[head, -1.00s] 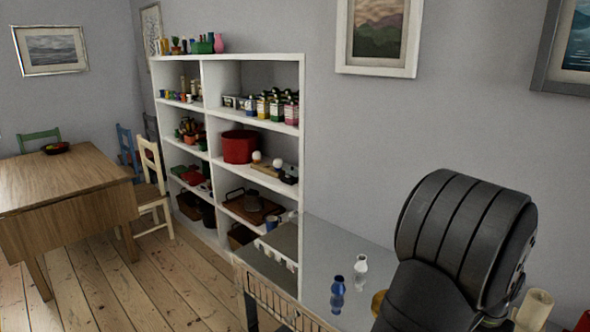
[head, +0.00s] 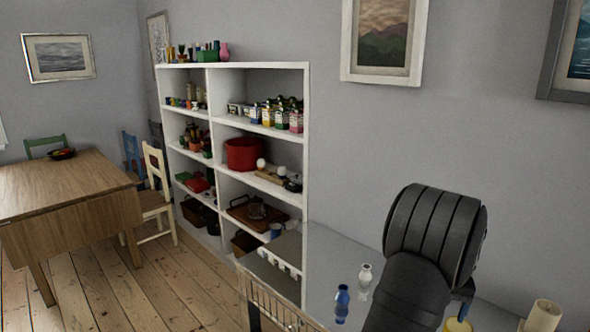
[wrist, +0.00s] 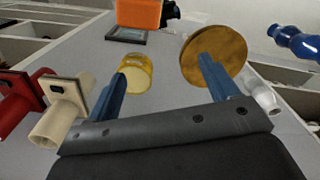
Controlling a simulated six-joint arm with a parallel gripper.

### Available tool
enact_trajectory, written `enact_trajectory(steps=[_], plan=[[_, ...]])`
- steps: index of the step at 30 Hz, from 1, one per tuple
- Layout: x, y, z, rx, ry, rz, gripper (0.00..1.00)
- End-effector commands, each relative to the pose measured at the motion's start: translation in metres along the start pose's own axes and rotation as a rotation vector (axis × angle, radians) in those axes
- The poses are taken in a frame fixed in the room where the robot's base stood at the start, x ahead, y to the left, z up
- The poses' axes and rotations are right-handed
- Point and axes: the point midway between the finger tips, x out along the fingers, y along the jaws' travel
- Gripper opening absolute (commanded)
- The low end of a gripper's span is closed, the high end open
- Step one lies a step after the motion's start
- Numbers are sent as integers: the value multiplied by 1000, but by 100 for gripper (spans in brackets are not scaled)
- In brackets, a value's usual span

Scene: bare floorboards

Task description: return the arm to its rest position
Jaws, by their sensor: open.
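My gripper (wrist: 164,67) is open, its two blue fingers spread apart with nothing held between them. In the wrist view, a yellow round container (wrist: 136,62) shows by the left finger and a golden-brown disc (wrist: 222,50) behind the right finger. I cannot tell whether either finger touches them. In the head view, my dark arm is over the grey tabletop (head: 325,246) at the lower right. It hides most of the gripper; a small blue part shows at its right edge, above a yellow thing (head: 458,325).
A blue vase (head: 342,303) and a white vase (head: 365,275) stand left of my arm. A cream cylinder (head: 543,315) stands to the right. In the wrist view, a red object (wrist: 22,105) and an orange box (wrist: 140,12) also show. A white shelf (head: 305,140) stands behind.

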Motion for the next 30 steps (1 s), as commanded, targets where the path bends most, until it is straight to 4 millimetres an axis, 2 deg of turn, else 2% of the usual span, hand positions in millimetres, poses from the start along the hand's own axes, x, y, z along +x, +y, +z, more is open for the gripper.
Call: enact_trajectory(steps=[9,21,27,30], plan=[[6,-47,-45,-147,-1,-1,80],[13,-111,-90,-320,0,-1,80],[16,-132,-102,-376,-2,-2,80],[24,-130,-101,-372,-1,-2,80]])
